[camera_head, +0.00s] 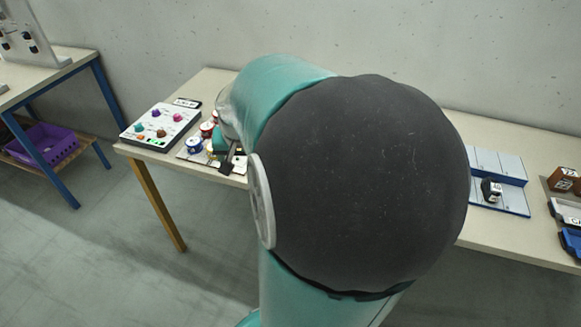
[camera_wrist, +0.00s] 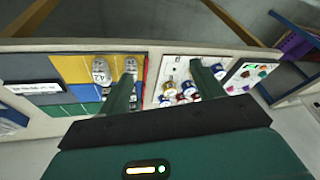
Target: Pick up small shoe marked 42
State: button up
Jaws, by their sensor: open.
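A small white shoe (camera_wrist: 101,72) with dark marks that look like 42 lies on a board of coloured squares (camera_wrist: 70,68) in the wrist view. A second pale shoe (camera_wrist: 130,66) is beside it, partly hidden behind my left finger. My gripper (camera_wrist: 161,72) is open with nothing between its fingers. The marked shoe is outside the fingers, to the left of the left one. In the head view my arm hides the shoes and the coloured board.
A board with several red, blue and white round items (camera_wrist: 172,92) lies to the right in the wrist view. A panel with coloured knobs (camera_head: 160,126) is at the table's left end. A blue-grey tray (camera_head: 500,165) is at the right. Bare tabletop (camera_head: 485,235) lies in front of it.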

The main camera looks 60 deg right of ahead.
jog(key=s+d+f+m+g+h, duration=0.1)
jog(key=s+d+f+m, duration=0.1)
jog(key=s+d, duration=0.35)
jog(key=s+d+f+m+g+h, duration=0.1)
jog(key=s+d+f+m+g, duration=0.15)
jog(key=d, duration=0.55)
jog(key=shift+t, duration=0.45)
jog(key=x, duration=1.3)
jog(key=shift+s, duration=0.25)
jog(key=shift+a, duration=0.1)
jog(key=shift+c, duration=0.3)
jog(key=c, duration=1)
